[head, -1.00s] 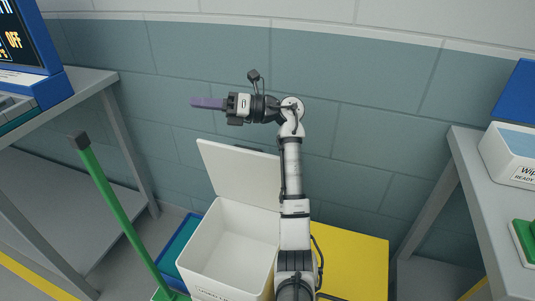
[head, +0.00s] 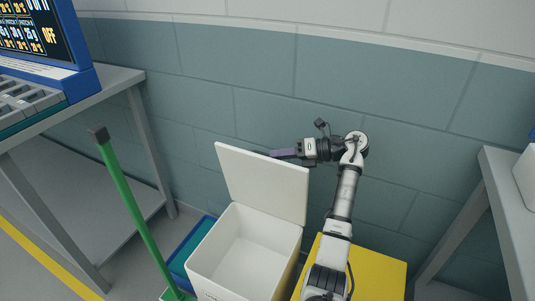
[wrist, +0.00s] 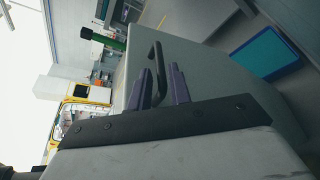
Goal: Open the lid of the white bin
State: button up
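The white bin (head: 215,269) stands on the floor in the head view, with its inside showing. Its lid (head: 262,183) is raised, standing up and tilted back at the rear of the bin. My gripper (head: 275,153) is behind the lid's upper right edge, with purple fingers pointing left. In the wrist view the lid's outer face (wrist: 205,75) is a grey panel with a dark bar handle (wrist: 156,62). My two fingers (wrist: 162,80) are apart, and the handle's lower part shows between them. I cannot tell whether they touch it.
A yellow box (head: 380,265) stands right of the bin, under my arm. A blue container (head: 186,254) and a green pole (head: 130,205) are at its left. Grey tables stand left (head: 110,88) and right (head: 507,205). A tiled wall (head: 215,100) is close behind.

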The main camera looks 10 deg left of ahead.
jog(key=shift+x, duration=2.15)
jog(key=shift+c, duration=0.3)
grip_shut()
